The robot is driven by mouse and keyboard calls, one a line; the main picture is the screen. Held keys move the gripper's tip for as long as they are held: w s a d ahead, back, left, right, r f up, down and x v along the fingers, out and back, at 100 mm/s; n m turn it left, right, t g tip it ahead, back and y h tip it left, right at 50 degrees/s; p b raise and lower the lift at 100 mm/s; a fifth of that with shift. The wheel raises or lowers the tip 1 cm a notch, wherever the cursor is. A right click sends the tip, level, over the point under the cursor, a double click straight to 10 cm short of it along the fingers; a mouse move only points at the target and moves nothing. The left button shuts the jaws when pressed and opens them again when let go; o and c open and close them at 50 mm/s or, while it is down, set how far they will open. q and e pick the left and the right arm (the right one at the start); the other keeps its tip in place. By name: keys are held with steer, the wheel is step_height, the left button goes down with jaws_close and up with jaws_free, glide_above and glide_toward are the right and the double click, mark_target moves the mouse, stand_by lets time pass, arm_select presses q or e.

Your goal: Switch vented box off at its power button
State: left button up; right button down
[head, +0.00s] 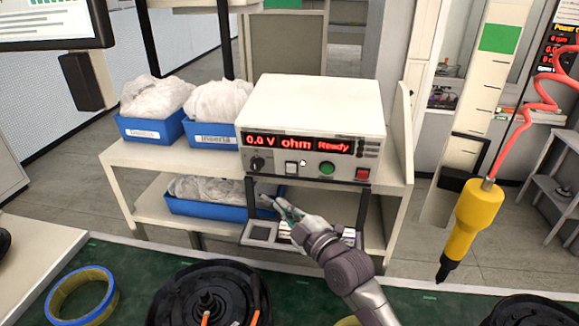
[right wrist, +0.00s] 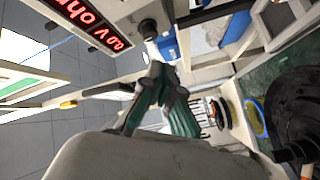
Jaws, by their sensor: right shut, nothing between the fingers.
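The vented box (head: 312,105) is a white instrument on the top shelf of a rack, its red display lit with "0.0 V ohm Ready". Its front has a black knob (head: 257,164), a white square button (head: 292,168), a green round button (head: 327,169) and a red button (head: 362,174). No vents show, and the power button's label is too small to read. My right gripper (head: 266,201) is shut and empty, below the box's front left.
Blue bins (head: 150,129) with bagged parts stand left of the box, and another sits on the lower shelf. A small tray (head: 262,234) hangs below the box. A yellow screwdriver (head: 470,220) hangs at right. Black hub motors (head: 207,292) and a yellow ring (head: 81,293) lie on the green mat.

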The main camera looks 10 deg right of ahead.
mark_target(291, 168)
arm_select(q)
steer(key=shift+w+d+f+b, duration=0.1)
steer(key=shift+w+f+b, duration=0.2)
steer(key=shift+f+b, duration=0.4)
steer(key=shift+w+a+f+b, duration=0.1)
steer(key=shift+w+f+b, duration=0.25)
steer(key=shift+f+b, duration=0.4)
steer(key=shift+w+d+f+b, duration=0.1)
steer(key=shift+w+f+b, duration=0.2)
steer(key=shift+f+b, duration=0.4)
arm_select(e)
steer(key=w+d+r, duration=0.1)
steer(key=w+d, duration=0.2)
steer(key=w, duration=0.5)
steer(key=shift+w+d, duration=0.2)
steer(key=shift+w, duration=0.05)
arm_select(q)
steer(key=shift+w, duration=0.2)
steer(key=shift+f, duration=0.1)
arm_select(e)
steer(key=shift+r, duration=0.1)
arm_select(q)
steer(key=shift+f+b, duration=0.15)
steer(key=shift+b, duration=0.15)
arm_select(e)
steer(key=shift+w+d, duration=0.2)
steer(key=shift+w, duration=0.15)
